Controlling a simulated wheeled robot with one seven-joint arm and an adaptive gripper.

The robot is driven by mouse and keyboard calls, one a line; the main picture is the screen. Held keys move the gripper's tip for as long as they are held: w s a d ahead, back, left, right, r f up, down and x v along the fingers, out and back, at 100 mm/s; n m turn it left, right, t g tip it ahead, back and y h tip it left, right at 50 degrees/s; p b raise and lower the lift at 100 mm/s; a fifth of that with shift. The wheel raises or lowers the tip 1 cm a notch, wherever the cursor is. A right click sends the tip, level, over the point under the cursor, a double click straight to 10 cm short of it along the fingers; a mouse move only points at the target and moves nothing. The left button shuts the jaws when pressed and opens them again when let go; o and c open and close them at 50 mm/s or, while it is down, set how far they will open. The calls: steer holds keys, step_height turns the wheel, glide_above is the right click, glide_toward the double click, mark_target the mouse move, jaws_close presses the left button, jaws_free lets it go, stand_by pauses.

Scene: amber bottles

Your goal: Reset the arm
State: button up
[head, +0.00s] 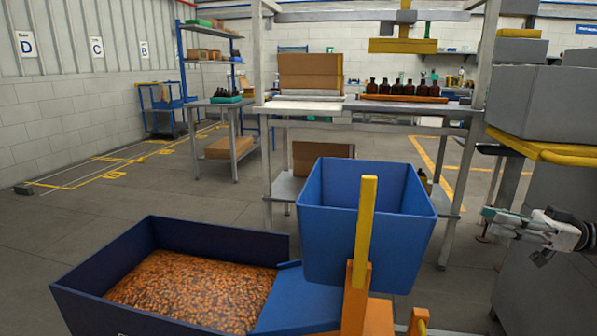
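My gripper (515,236) is at the right edge of the head view, pointing left. Its light fingers look spread apart, with nothing seen between them. It hangs in front of a grey machine body (548,275), clear of the bins. Part of my arm runs out of the frame on the right. Amber bottles (397,89) stand in a row on the metal workbench (300,108) behind, well away from my gripper.
A blue bin (325,225) stands on an orange and yellow frame (361,235) in the middle foreground. A dark blue container (240,240) of small orange-brown pieces is left of it. A bottle tray (226,100) sits on a side table. Floor at the left is open.

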steer(key=s+a+r+m+g+h, duration=0.1)
steer(key=s+a+m+g+h, duration=0.2)
steer(key=a, duration=0.7)
steer(key=s+a+r+m+g+h, duration=0.15)
steer(key=a+g+h, duration=0.3)
steer(key=a, duration=0.65)
steer(key=s+a+m+g+h, duration=0.1)
steer(key=s+a+m+h, duration=0.25)
steer(key=s, duration=0.55)
steer(key=s+a+m+h, duration=0.2)
steer(key=s+a+h, duration=0.25)
steer(key=s, duration=0.35)
steer(key=s+d+f+m+t+h, duration=0.1)
steer(key=s+f+m+t+h, duration=0.1)
steer(key=s, duration=0.4)
steer(key=s+d+f+m+t+h, duration=0.1)
steer(key=s+d+f+m+h, duration=0.15)
steer(key=s, duration=0.25)
step_height(320, 180, up, 27)
steer(key=t+y+p, duration=0.1)
steer(key=t+p, duration=0.3)
steer(key=p, duration=2.1)
steer(key=shift+a+p, duration=0.15)
steer(key=shift+p, duration=0.15)
